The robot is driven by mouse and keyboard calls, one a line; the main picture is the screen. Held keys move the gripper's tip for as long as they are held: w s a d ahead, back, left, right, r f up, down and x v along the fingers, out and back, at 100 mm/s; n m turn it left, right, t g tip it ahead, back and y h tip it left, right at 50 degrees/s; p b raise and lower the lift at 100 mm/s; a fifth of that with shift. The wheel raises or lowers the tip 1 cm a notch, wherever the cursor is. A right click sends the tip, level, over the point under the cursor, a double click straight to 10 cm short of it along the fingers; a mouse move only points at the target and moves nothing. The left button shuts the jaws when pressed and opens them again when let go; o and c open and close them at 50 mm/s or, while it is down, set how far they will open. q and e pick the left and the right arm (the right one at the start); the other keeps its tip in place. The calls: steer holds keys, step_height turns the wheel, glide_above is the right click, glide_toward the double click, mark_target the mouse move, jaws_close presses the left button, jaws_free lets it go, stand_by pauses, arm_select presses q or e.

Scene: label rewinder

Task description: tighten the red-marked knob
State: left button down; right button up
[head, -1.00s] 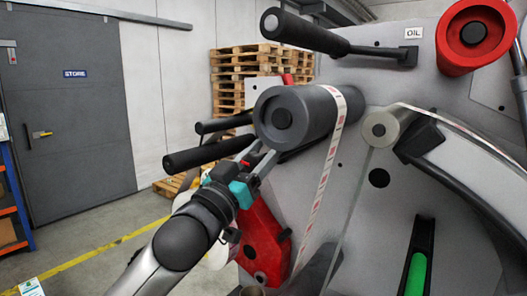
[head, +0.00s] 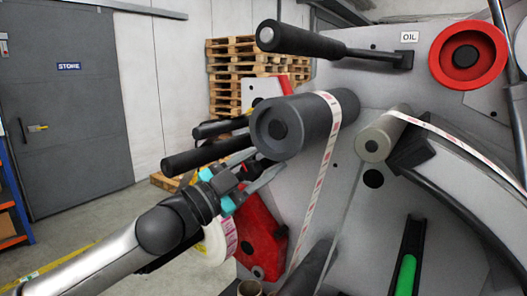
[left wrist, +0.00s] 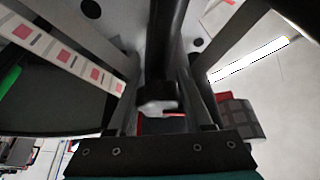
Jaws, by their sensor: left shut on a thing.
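A small dark knob with a bit of red (head: 246,165) sits low beside the large dark grey roller (head: 278,132) in the head view, mostly hidden by my left gripper (head: 262,174). That gripper comes in from the lower left, with its fingers shut around the knob. In the left wrist view, the left gripper's two fingers (left wrist: 165,95) stand either side of a dark shaft-like part with a pale end (left wrist: 157,97), and a little red shows behind it. The turn of the knob cannot be made out. My right gripper is in neither view.
Two black handles (head: 205,155) stick out left of the roller, close above my left arm. A label web (head: 318,175) runs down from the roller. A red-rimmed wheel (head: 467,54) and a black lever (head: 300,38) are higher up. Open floor lies left.

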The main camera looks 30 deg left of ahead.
arm_select(q)
steer(key=m+g+p, duration=0.1)
steer(key=m, duration=0.1)
steer(key=m+p, duration=0.1)
steer(key=m, duration=0.1)
steer(key=shift+d+f+g+h, duration=0.1)
steer(key=shift+d+g+h, duration=0.05)
steer(key=shift+g+h, duration=0.25)
steer(key=shift+d+f+m+g+p, duration=0.15)
steer(key=shift+m+g+p, duration=0.15)
steer(key=shift+m+p, duration=0.6)
steer(key=shift+a+f+m+g+p, duration=0.15)
steer(key=shift+m+g+p, duration=0.15)
steer(key=shift+m+p, duration=0.6)
steer(key=shift+d, duration=0.1)
steer(key=shift+c, duration=1.5)
jaws_free()
steer(key=shift+s+f, duration=0.1)
steer(key=shift+s, duration=0.05)
